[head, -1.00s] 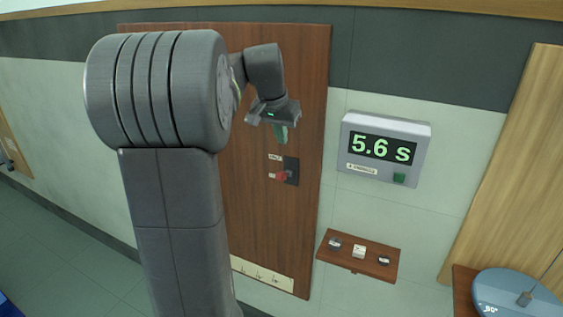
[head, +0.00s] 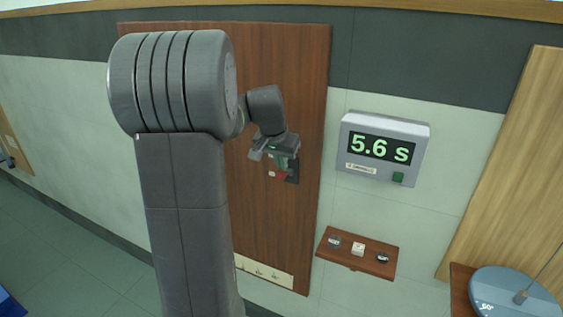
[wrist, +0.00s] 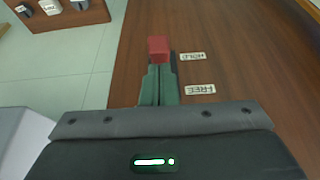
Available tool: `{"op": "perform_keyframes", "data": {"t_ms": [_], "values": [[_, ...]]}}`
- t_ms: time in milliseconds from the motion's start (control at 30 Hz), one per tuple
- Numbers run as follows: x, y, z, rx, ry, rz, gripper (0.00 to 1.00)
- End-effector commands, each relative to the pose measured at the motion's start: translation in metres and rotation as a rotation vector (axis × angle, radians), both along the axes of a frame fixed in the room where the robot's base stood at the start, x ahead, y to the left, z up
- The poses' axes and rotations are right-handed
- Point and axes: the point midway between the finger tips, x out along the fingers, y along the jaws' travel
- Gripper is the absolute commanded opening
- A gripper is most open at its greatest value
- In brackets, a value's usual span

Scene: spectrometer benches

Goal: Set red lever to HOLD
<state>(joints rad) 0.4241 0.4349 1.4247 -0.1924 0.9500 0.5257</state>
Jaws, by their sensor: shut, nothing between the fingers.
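The red lever (head: 279,175) is on a dark plate (head: 292,170) on the brown wooden panel. In the wrist view its red end (wrist: 158,48) shows level with the HOLD label (wrist: 192,57), beyond the FREE label (wrist: 198,90). My gripper (head: 283,164) is just above the lever in the head view, its green fingers shut and empty. In the wrist view the fingertips (wrist: 160,72) reach the near side of the red end; I cannot tell whether they touch. My gripper hides part of the plate and the labels in the head view.
A grey timer box (head: 383,148) reading 5.6 s hangs to the right. Below it a small wooden shelf (head: 350,262) carries small items. A round blue-grey device (head: 515,295) stands at the lower right. A strip with hooks (head: 262,271) is low on the panel.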

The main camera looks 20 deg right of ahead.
Motion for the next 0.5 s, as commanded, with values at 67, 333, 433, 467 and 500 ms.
{"op": "perform_keyframes", "data": {"t_ms": [67, 333, 433, 467, 500], "values": [[-0.0001, 0.0002, -0.0005, -0.002, -0.001, 0.0, 0.0], [-0.0019, 0.0023, -0.0061, -0.03, -0.026, 0.0, 0.0], [-0.0029, 0.0033, -0.0074, -0.044, -0.039, 0.0, 0.0], [-0.003, 0.0035, -0.0069, -0.047, -0.042, 0.0, 0.0], [-0.0032, 0.0037, -0.0067, -0.051, -0.045, 0.0, 0.0]]}}
